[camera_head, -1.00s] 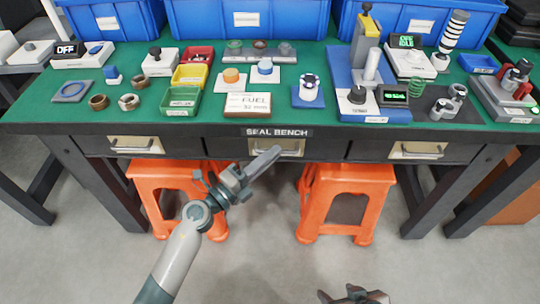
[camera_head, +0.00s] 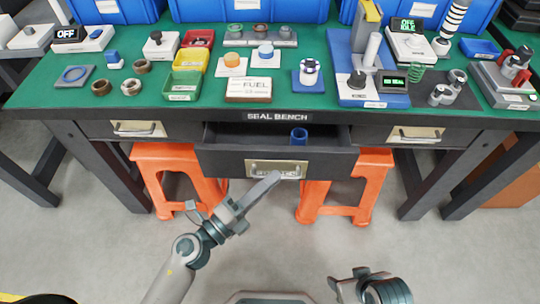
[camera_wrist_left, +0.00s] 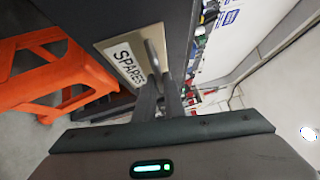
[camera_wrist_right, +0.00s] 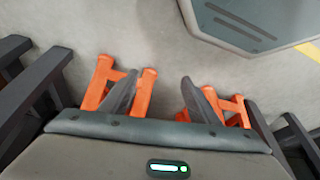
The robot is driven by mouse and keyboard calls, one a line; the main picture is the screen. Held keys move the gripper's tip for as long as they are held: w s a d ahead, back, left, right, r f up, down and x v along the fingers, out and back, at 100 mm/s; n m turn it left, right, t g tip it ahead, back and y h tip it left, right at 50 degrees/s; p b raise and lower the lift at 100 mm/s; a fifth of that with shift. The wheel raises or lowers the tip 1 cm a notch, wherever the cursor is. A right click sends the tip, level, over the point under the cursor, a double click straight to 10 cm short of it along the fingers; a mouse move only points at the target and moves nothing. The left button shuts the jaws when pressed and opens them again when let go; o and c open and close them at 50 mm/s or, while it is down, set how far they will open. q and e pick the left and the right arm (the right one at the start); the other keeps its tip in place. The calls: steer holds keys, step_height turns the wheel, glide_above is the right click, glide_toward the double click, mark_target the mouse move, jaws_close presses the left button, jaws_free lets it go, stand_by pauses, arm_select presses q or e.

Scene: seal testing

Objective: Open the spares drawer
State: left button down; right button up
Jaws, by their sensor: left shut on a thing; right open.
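The spares drawer (camera_head: 225,162) is the middle drawer under the seal bench. It stands pulled out, and its dark inside shows in the head view. A blue ring-shaped part (camera_head: 299,135) is inside it, toward the right. Its front carries a label plate, which reads SPARES in the left wrist view (camera_wrist_left: 127,64). My left gripper (camera_head: 276,176) is at the drawer front, shut on the drawer handle (camera_wrist_left: 153,57). My right gripper (camera_head: 350,284) is open and empty, low in front of the bench; its two fingers are apart in the right wrist view (camera_wrist_right: 160,95).
Closed drawers flank it at left (camera_head: 138,129) and right (camera_head: 415,134). Orange stools stand below at left (camera_head: 165,155) and right (camera_head: 372,165). The green bench top (camera_head: 215,113) holds trays, fixtures and small parts. The floor in front is clear.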

arm_select(q)
steer(key=s+b, duration=0.1)
steer(key=s, duration=0.9)
steer(key=shift+s, duration=0.4)
arm_select(e)
steer(key=shift+w+a+t+y, duration=0.3)
steer(key=shift+w+a+t, duration=0.2)
steer(key=shift+a, duration=0.25)
steer(key=shift+s, duration=0.2)
arm_select(q)
steer(key=c, duration=1.8)
jaws_free()
steer(key=shift+c, duration=0.2)
arm_select(e)
steer(key=shift+w, duration=0.4)
